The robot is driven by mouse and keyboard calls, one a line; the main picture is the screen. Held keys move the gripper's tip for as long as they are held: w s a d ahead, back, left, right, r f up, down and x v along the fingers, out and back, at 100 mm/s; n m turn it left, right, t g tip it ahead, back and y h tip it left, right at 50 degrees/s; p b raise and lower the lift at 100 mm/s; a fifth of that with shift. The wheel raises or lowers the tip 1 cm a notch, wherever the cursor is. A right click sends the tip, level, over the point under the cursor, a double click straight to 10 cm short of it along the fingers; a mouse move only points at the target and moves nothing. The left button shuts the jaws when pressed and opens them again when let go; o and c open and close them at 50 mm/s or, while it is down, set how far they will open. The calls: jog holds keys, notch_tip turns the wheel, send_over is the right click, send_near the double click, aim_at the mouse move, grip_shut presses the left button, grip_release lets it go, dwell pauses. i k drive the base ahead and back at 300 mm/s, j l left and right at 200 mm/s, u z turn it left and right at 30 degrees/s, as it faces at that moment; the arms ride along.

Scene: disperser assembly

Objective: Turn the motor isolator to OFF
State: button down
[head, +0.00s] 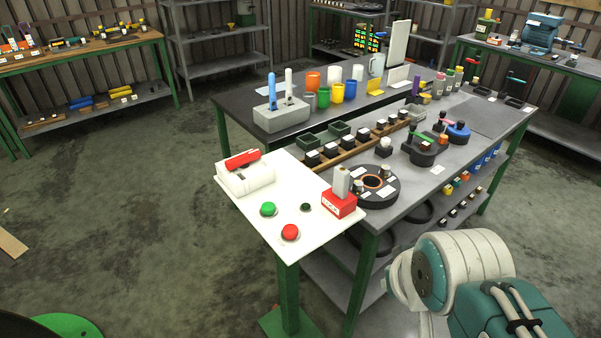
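A white box with a red bar handle (242,160) on top sits at the far left corner of the white panel table (236,202). The red bar lies slanted across the box. A red block with an upright grey lever (341,182) stands at the panel's right edge and bears a label too small to read. I cannot tell for certain which of these is the motor isolator. My arm shows at the lower right, apart from both. My gripper is out of view.
A green button (268,209), a red button (290,232) and a small dark knob (305,207) sit on the panel. A black ring fixture (373,187) stands right of the red block on the grey bench. Open floor lies left of the panel.

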aim_at(242, 160)
jog(key=i+j+u, duration=0.2)
jog(key=i+j, duration=0.15)
jog(key=i+j+u, duration=0.15)
jog(key=i+j, duration=0.15)
jog(key=i, duration=0.2)
jog(key=i+l+u, duration=0.2)
jog(key=k+j, duration=0.05)
jog(key=j, duration=0.05)
